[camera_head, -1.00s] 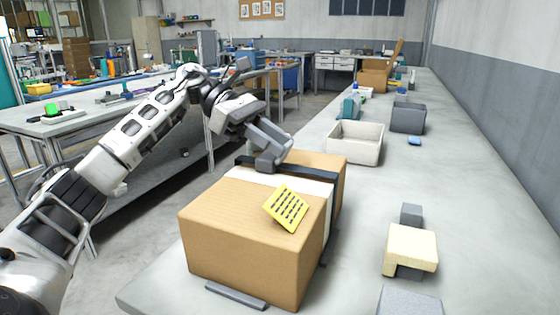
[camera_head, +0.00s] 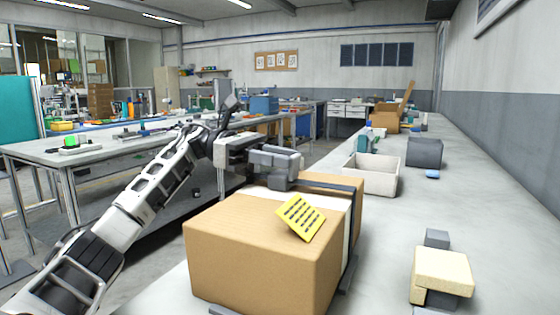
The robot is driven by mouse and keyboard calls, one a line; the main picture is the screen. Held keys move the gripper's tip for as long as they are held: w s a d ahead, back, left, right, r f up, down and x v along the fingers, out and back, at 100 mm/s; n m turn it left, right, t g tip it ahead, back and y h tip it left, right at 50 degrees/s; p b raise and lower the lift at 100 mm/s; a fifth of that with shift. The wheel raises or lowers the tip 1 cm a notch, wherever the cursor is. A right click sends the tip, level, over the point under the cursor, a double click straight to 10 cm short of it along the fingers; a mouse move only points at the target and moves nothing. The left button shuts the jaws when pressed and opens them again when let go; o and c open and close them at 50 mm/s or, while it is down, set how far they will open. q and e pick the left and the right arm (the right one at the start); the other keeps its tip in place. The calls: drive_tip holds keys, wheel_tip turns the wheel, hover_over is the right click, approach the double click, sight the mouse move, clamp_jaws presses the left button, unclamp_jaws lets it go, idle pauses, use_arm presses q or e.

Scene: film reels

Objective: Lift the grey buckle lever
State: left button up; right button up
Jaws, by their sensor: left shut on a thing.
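A cardboard box (camera_head: 262,262) stands on the grey bench, with a white strip (camera_head: 352,217) and a dark strap (camera_head: 338,185) across its top. My left gripper (camera_head: 283,183) is over the far left part of the box top, by the strap. It lies nearly level and is shut on the grey buckle lever, which its jaws mostly hide. A yellow card (camera_head: 300,217) with dark lines lies on the box near the strip. My right gripper is not in view.
A pale open tray (camera_head: 372,177) and a dark grey block (camera_head: 424,152) stand behind the box on the bench (camera_head: 470,205). A cream block (camera_head: 443,268) on grey pieces is at front right. Bench between box and cream block is clear.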

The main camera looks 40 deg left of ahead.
use_arm(q)
drive_tip(key=shift+d+f, duration=0.15)
drive_tip(key=shift+f, duration=0.1)
drive_tip(key=o, duration=1)
drive_tip(key=shift+w, duration=0.15)
drive_tip(key=shift+a+r, duration=0.1)
drive_tip(key=shift+a, duration=0.25)
drive_tip(key=p+v, duration=0.2)
drive_tip(key=v, duration=0.9)
drive_tip(key=shift+a, duration=0.2)
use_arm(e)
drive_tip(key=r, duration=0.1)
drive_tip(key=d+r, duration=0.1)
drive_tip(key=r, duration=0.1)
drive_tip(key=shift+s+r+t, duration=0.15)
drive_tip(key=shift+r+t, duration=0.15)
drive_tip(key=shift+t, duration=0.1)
